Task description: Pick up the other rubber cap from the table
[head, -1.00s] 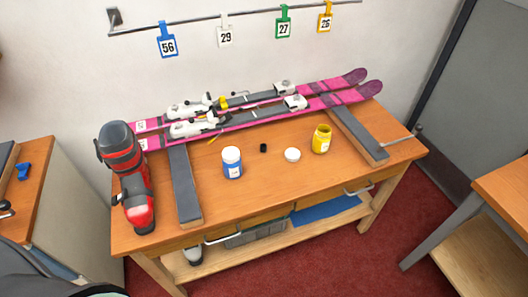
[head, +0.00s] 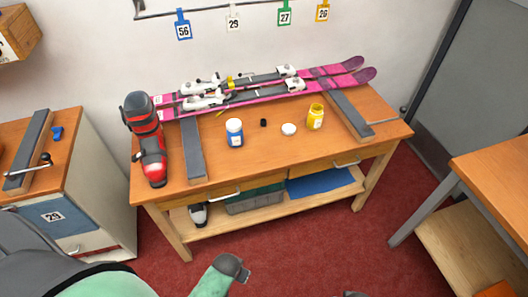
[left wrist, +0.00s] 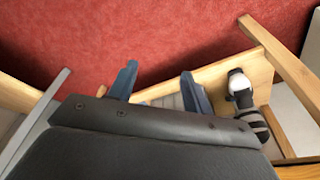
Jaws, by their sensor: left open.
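A small black rubber cap (head: 263,122) stands on the wooden bench top (head: 290,153), between a blue jar with a white lid (head: 235,133) and a loose white lid (head: 289,130). My left gripper is open and empty in the left wrist view (left wrist: 157,88), its two blue-grey fingers apart. In the head view my left forearm and wrist are low at the bottom, in front of the bench and well away from the cap. The cap does not show in the left wrist view.
An open yellow jar (head: 315,117) stands right of the white lid. Pink skis (head: 325,82) lie along the back, and a red-black boot (head: 151,160) stands at the left. Grey-topped supports (head: 193,150) flank the middle. The bench front around the cap is clear.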

